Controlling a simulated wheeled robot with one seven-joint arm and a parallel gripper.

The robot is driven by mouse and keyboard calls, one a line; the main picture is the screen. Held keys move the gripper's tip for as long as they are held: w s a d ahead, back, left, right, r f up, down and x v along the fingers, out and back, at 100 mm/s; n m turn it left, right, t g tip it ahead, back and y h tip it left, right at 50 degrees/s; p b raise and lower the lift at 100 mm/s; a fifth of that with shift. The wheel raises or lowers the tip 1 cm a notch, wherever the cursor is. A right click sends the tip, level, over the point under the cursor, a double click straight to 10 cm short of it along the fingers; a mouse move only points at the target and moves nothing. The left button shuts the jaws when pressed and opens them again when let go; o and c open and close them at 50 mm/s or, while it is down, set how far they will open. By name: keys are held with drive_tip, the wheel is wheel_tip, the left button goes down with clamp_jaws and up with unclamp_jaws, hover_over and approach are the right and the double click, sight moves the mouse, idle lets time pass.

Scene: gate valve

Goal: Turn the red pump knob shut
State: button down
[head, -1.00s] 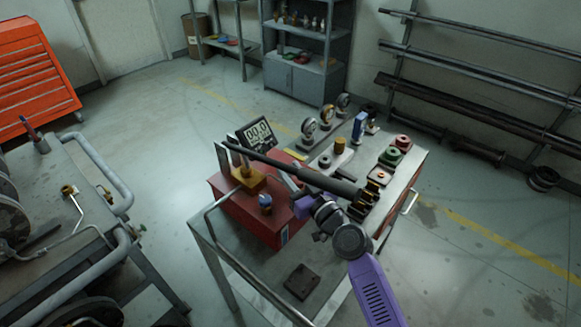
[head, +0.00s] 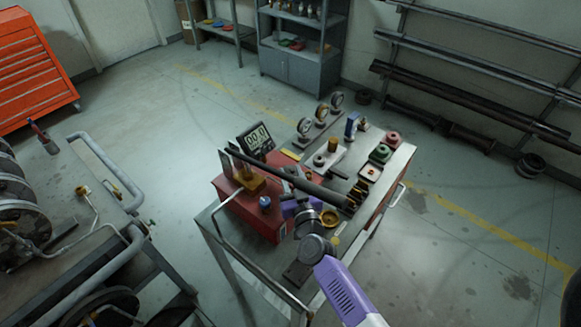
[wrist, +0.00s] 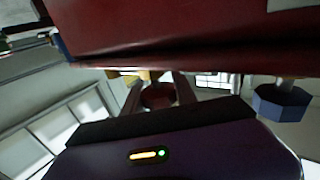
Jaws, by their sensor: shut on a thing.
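The red pump (head: 238,205) sits on the steel cart, with a long dark lever (head: 290,178) running across above it and a digital display (head: 256,138) behind it. My gripper (head: 287,207) is at the pump's right side in the head view, where the arm hides its fingertips. In the wrist view the red knob (wrist: 158,96) is between the two fingers (wrist: 158,92), and the jaws are shut on it. The pump's red body (wrist: 180,25) fills the top of that view. A blue knob (wrist: 281,103) is to the right, apart from the fingers; it also shows in the head view (head: 265,202).
The cart top (head: 222,238) carries gauges (head: 321,114), red and green fittings (head: 381,152) and a brass ring (head: 329,217) near my wrist. A dark plate (head: 297,272) is partly behind my arm. Another cart with pipe rails (head: 110,172) stands left.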

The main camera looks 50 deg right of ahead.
drive_tip(key=shift+s+d+r+m+g+h+p, duration=0.1)
drive_tip(key=shift+m+g+h+p, duration=0.3)
drive_tip(key=shift+h, duration=0.1)
drive_tip(key=shift+s+d+m+g+h, duration=0.1)
drive_tip(key=shift+d+m+g+h, duration=0.05)
drive_tip(key=shift+m+g+h, duration=0.95)
drive_tip(key=shift+g+h, duration=0.1)
drive_tip(key=c, duration=1)
unclamp_jaws()
drive_tip(key=shift+s, duration=0.1)
drive_tip(key=v, duration=0.6)
drive_tip(key=shift+s+a+b, duration=0.2)
drive_tip(key=shift+a+b, duration=0.05)
drive_tip(key=shift+b, duration=0.05)
drive_tip(key=shift+s+a, duration=0.35)
drive_tip(key=shift+a, duration=0.05)
